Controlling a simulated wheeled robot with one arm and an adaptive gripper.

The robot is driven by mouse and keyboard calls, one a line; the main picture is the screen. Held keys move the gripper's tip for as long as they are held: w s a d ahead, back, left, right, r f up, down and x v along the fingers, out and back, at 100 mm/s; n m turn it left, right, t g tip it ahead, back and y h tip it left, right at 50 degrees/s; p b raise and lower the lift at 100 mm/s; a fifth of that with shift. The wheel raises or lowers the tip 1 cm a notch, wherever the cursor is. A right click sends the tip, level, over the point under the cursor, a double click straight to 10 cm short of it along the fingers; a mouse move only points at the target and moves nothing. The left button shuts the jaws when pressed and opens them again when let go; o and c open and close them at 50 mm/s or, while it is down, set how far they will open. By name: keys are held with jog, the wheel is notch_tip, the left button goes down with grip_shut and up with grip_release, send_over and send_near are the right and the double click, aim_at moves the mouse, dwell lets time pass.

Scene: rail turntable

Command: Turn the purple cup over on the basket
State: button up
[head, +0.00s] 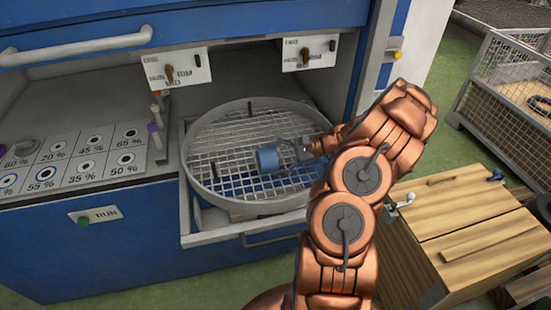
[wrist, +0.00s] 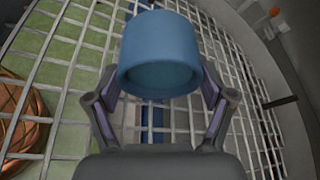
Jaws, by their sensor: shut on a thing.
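No clearly purple cup shows. A blue cup (head: 267,159) is in my gripper (head: 291,153), above the mesh of the round grey basket (head: 222,205). In the head view the cup lies about sideways. In the wrist view the cup (wrist: 160,40) sits between the two fingers of my gripper (wrist: 160,85), with one round, darker end facing the camera. I cannot tell surely whether that end is its mouth. The basket mesh (wrist: 62,100) shows behind it. Whether the cup touches the mesh is not clear.
The basket sits in a pulled-out drawer (head: 247,229) of a blue cabinet (head: 110,250). A panel with percent labels (head: 80,160) and small upright pegs (head: 156,125) stands left. Switch plates (head: 177,68) hang above. A wooden-topped box (head: 470,215) and wire cage (head: 500,85) are right.

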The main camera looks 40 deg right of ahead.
jog(key=shift+f, duration=0.15)
jog(key=o, duration=1.1)
jog(key=v, duration=1.2)
